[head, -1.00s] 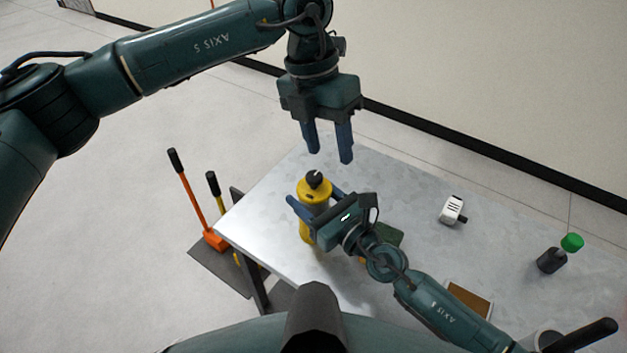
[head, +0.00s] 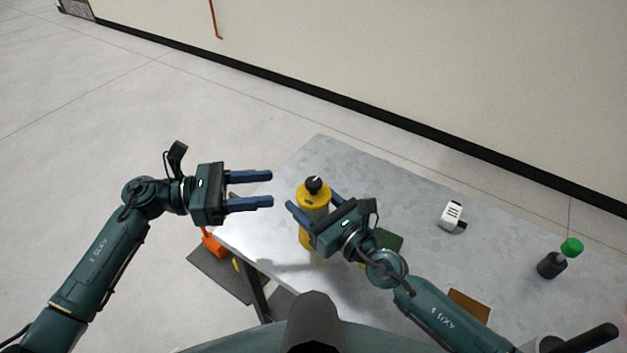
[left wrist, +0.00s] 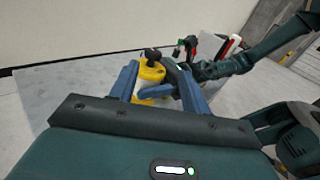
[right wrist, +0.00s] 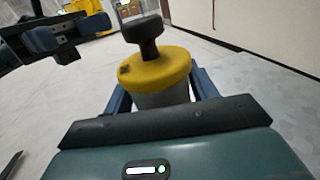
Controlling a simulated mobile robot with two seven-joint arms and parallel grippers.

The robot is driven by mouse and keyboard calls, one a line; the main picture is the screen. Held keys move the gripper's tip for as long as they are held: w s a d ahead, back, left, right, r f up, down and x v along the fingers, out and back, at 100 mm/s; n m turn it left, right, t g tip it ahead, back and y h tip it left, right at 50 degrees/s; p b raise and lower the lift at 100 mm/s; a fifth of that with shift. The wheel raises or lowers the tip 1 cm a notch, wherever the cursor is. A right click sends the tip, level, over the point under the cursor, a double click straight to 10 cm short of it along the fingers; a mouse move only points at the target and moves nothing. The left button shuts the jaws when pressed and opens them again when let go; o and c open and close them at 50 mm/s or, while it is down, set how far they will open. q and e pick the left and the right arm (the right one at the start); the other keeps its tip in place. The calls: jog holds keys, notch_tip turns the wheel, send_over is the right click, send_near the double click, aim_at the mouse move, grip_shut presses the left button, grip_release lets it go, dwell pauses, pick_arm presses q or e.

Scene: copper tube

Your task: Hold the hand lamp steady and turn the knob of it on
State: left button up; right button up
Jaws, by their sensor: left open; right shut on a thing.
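The hand lamp (head: 313,199) is a yellow cylinder with a black knob (head: 313,185) on top, standing upright near the left part of the table. My right gripper (head: 312,212) is shut on its body, one finger on either side; the right wrist view shows the yellow top (right wrist: 155,68) and the black knob (right wrist: 142,35) between the fingers. My left gripper (head: 271,188) is open and empty, left of the lamp at about knob height, fingers pointing right toward it. In the left wrist view the lamp (left wrist: 150,78) appears beyond and between the open fingers.
The grey table (head: 400,190) has a white device (head: 452,215), a dark bottle (head: 551,264) with a green top (head: 571,246), and a brown-topped item (head: 468,305) at the right. The table behind the lamp is clear.

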aim_at(313, 181)
pick_arm(q)
jog(key=shift+t, duration=0.6)
jog(key=d, duration=0.3)
jog(key=w+d, duration=0.1)
jog(key=d, duration=0.2)
jog(key=w+d+f, duration=0.1)
jog(key=d, duration=0.3)
jog(key=shift+w, duration=0.15)
jog(key=shift+c, duration=0.5)
jog(key=c, duration=0.8)
jog(key=shift+m+g, duration=0.4)
jog(key=shift+g, duration=0.2)
jog(key=m+g, duration=0.1)
jog(key=g, duration=0.1)
jog(key=m+g, duration=0.2)
jog(key=g, duration=0.1)
jog(key=shift+w+m+g, duration=0.1)
jog(key=shift+m+g, duration=0.2)
jog(key=shift+m+g+y, duration=0.65)
jog(key=shift+m+g, duration=0.45)
jog(key=shift+g, duration=0.5)
jog(key=shift+m+g+y, duration=0.65)
jog(key=shift+m+g, duration=0.45)
jog(key=shift+g, duration=0.5)
